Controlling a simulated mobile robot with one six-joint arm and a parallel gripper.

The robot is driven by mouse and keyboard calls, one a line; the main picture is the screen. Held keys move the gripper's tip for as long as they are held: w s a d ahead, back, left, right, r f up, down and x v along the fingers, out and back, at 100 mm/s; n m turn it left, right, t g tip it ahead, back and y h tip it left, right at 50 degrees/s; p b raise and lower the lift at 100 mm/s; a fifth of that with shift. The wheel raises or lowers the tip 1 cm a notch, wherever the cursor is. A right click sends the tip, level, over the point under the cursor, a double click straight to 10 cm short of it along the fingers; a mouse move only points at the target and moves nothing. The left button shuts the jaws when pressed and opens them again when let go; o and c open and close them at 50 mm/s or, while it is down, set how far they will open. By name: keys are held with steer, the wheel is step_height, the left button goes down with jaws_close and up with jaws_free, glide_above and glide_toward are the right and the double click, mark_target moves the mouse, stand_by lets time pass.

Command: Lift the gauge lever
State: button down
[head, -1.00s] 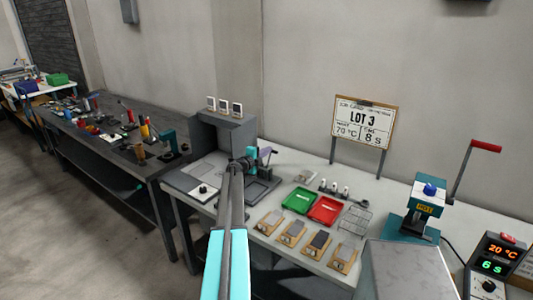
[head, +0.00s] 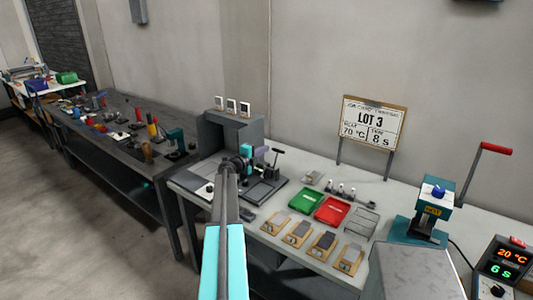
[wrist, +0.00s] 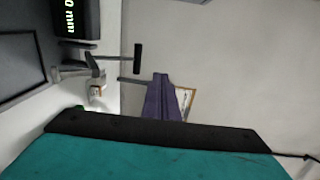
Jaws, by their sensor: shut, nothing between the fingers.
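The gauge lever (head: 278,158), a thin dark stem with a black T-shaped grip, stands just right of my gripper (head: 262,149) in the head view. In the wrist view the lever (wrist: 138,58) shows left of my purple fingers (wrist: 162,98), with a visible gap between its black grip and them. The fingers are shut and empty. A dark bar passes left from near the fingertips; I cannot tell whether it touches them. A dark gauge display (wrist: 78,18) reading "0 mm" shows at upper left of the wrist view. My wrist hides part of the gauge in the head view.
Green tray (head: 306,200) and red tray (head: 332,211) lie right of the gauge, with several sample boards (head: 298,234) in front. A grey box housing (head: 222,130) stands behind. A lot sign (head: 374,122) and teal press (head: 434,208) stand farther right.

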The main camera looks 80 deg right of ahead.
steer(key=w+a+r+b, duration=0.1)
steer(key=w+a+r, duration=0.1)
steer(key=a, duration=0.4)
steer(key=w+a+r+b, duration=0.2)
steer(key=w+a+r, duration=0.1)
steer(key=a, duration=0.3)
steer(key=shift+w+r, duration=0.15)
steer(key=shift+r, duration=0.6)
